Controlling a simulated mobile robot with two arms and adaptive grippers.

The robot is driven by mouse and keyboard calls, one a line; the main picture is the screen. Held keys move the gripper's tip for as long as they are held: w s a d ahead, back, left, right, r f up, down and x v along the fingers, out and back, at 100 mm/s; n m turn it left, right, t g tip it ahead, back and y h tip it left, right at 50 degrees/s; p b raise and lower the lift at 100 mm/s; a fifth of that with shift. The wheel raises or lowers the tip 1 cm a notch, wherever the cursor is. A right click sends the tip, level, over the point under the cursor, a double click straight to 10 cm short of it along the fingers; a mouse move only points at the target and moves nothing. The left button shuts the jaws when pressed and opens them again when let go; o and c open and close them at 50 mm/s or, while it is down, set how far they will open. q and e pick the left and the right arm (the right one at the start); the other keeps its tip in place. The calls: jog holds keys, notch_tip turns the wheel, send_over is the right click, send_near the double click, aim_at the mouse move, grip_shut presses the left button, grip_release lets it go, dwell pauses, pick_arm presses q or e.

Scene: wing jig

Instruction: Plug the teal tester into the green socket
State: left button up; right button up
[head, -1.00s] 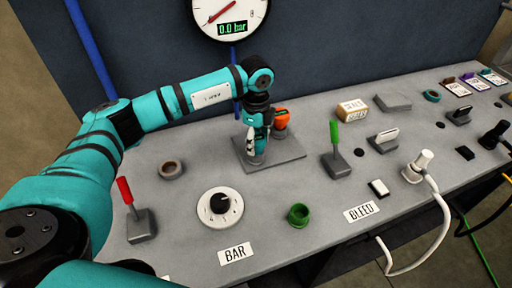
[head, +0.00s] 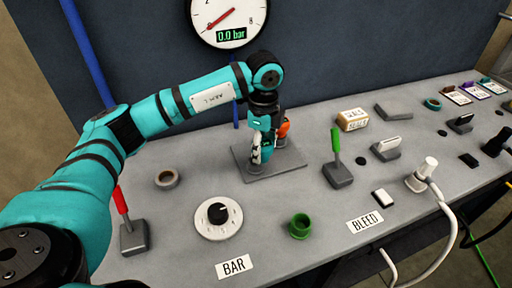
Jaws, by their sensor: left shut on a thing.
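My left gripper (head: 259,153) reaches down over a grey plate (head: 290,161) at the back middle of the bench. It is shut on the teal tester (head: 267,153), which is mostly hidden by the fingers. I cannot tell whether the tester still touches the plate. The green socket (head: 300,226), a round open cup, stands on the bench nearer to me, between the dial and the BLEED label. My right gripper is not in view.
An orange tester (head: 284,129) stands just behind the gripper. A red-handled lever (head: 132,234), a dial (head: 218,217) and a grey ring (head: 167,179) are at left. A green-handled lever (head: 337,172) and a white plug (head: 425,172) with cable are at right. A gauge (head: 229,20) reads 0.0 bar.

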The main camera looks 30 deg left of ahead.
pick_arm(q)
jog(key=s+d+r, duration=0.4)
jog(key=s+d, duration=0.2)
jog(key=d, duration=0.4)
jog(key=shift+s+d+r+b, duration=0.15)
jog(key=shift+s+d+b, duration=0.1)
jog(key=shift+s+b, duration=0.15)
jog(key=shift+w, duration=0.1)
